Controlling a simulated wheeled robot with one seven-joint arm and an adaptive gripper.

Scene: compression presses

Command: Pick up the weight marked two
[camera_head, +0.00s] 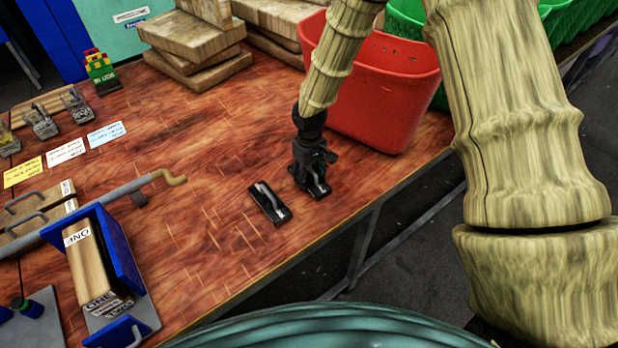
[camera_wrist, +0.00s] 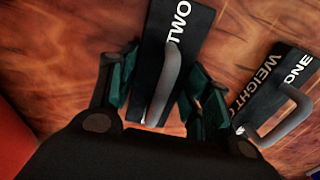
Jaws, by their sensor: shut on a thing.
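The weight marked two (camera_wrist: 198,22) is a flat black block with white lettering and a grey bar handle. In the wrist view it lies between the fingers of my gripper (camera_wrist: 163,75), which is shut on it around the handle. In the head view my gripper (camera_head: 313,172) points down over the table's right side and covers most of this weight (camera_head: 319,191). The weight appears at or very near the tabletop; I cannot tell whether it touches. The weight marked one (camera_head: 270,204), a similar black block, lies just to the left; it also shows in the wrist view (camera_wrist: 268,82).
A red bin (camera_head: 385,95) stands close behind my gripper at the table edge. A blue-framed press (camera_head: 122,250) with a block marked ONE is at lower left. Coloured cards (camera_head: 66,151) and wooden boards (camera_head: 195,40) lie farther back. The wood between is clear.

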